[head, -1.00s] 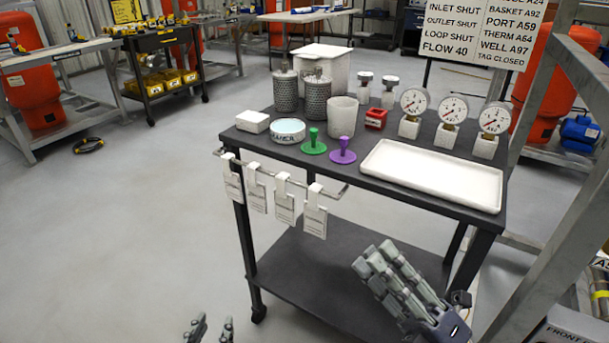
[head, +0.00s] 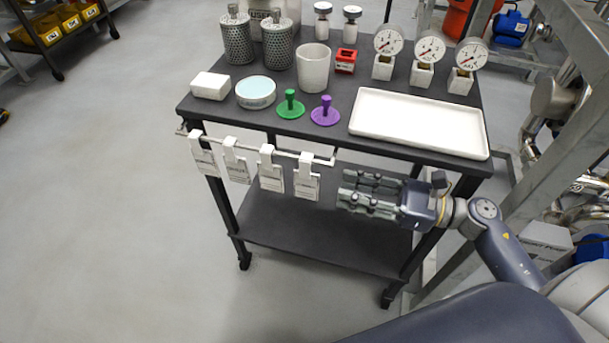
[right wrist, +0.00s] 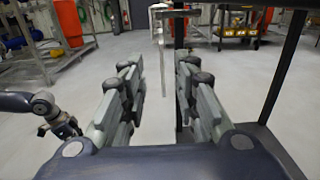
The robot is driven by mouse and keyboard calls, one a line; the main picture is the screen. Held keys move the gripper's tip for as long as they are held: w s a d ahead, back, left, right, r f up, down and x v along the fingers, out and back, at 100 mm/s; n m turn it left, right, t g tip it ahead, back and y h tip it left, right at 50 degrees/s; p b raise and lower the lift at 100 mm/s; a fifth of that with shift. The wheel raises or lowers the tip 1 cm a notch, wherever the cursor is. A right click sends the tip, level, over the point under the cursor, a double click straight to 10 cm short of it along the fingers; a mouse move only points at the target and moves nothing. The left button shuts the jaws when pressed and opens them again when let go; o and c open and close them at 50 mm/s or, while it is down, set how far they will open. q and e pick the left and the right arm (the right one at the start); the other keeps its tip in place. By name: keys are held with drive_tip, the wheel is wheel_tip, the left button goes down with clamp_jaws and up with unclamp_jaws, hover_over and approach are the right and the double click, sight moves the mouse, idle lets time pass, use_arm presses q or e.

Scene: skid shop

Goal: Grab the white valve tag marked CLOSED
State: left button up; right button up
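Several white valve tags hang by white clips from a metal rail (head: 262,149) on the cart's front edge. They are a far-left tag (head: 203,160), a second tag (head: 236,168), a third tag (head: 271,176) and a rightmost tag (head: 307,183). Their print is too small to read, so I cannot tell which says CLOSED. My right gripper (head: 346,188) is open and empty, just right of the rightmost tag, fingers pointing left at it. In the right wrist view, a thin pale edge, apparently the tags edge-on, shows between the open fingers (right wrist: 157,72).
The dark cart top (head: 330,142) holds a white tray (head: 420,122), a green knob (head: 290,106), a purple knob (head: 325,112), a white cup (head: 313,68) and gauges (head: 430,52). A lower shelf (head: 320,235) lies below the gripper. A metal frame (head: 570,110) stands right.

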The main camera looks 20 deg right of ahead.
sight(313, 199)
drive_tip(key=x, duration=0.5)
drive_tip(key=p+x, duration=0.1)
drive_tip(key=x, duration=0.2)
drive_tip(key=shift+w+f, duration=0.2)
drive_tip(key=shift+f, duration=0.15)
clamp_jaws()
use_arm(q)
drive_tip(key=f, duration=0.1)
drive_tip(key=s+f, duration=0.1)
drive_tip(key=shift+s+a+f, duration=0.1)
drive_tip(key=shift+s+f, duration=0.05)
drive_tip(key=shift+f, duration=0.15)
